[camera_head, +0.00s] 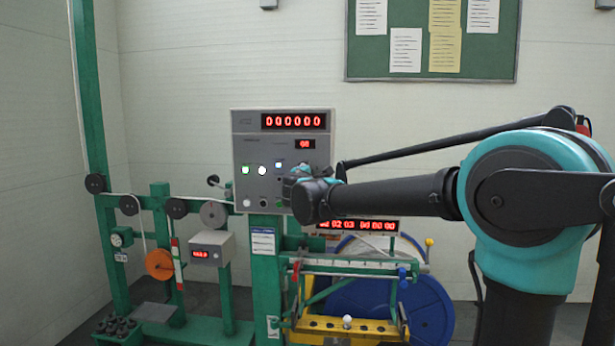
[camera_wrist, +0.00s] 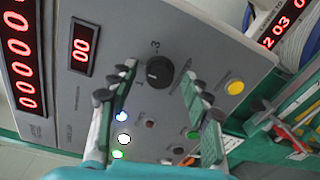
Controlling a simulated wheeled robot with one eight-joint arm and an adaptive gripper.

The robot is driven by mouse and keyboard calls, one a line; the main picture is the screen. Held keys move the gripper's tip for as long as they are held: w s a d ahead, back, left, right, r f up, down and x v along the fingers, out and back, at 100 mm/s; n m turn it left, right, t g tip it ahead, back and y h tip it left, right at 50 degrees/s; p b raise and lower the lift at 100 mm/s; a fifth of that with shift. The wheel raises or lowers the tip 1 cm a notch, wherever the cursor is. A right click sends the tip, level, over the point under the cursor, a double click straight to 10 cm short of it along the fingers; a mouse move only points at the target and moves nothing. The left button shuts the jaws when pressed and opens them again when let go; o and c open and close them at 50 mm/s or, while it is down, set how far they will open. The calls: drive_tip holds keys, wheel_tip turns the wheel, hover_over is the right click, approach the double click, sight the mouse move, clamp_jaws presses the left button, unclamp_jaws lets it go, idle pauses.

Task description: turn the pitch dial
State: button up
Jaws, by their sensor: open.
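The pitch dial (camera_wrist: 159,72) is a black round knob with a pointer line and small markings beside it, on the grey control panel (camera_wrist: 110,55). In the wrist view my gripper (camera_wrist: 157,82) is open, with one finger on each side of the dial in the picture. The fingers look apart from the dial; I cannot tell how far they are from the panel face. In the head view my gripper (camera_head: 302,184) is in front of the lower right of the panel (camera_head: 243,133) and hides the dial.
A small red display (camera_wrist: 82,48) and a longer one (camera_wrist: 20,55) sit on the panel. A yellow button (camera_wrist: 235,87), a green button (camera_wrist: 192,133) and lit white buttons (camera_wrist: 122,116) are near the fingers. Green strander framing (camera_head: 264,285) stands below the panel.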

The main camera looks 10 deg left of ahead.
drive_tip(key=s, duration=1.1)
drive_tip(key=shift+s+r, duration=0.2)
drive_tip(key=shift+r, duration=0.1)
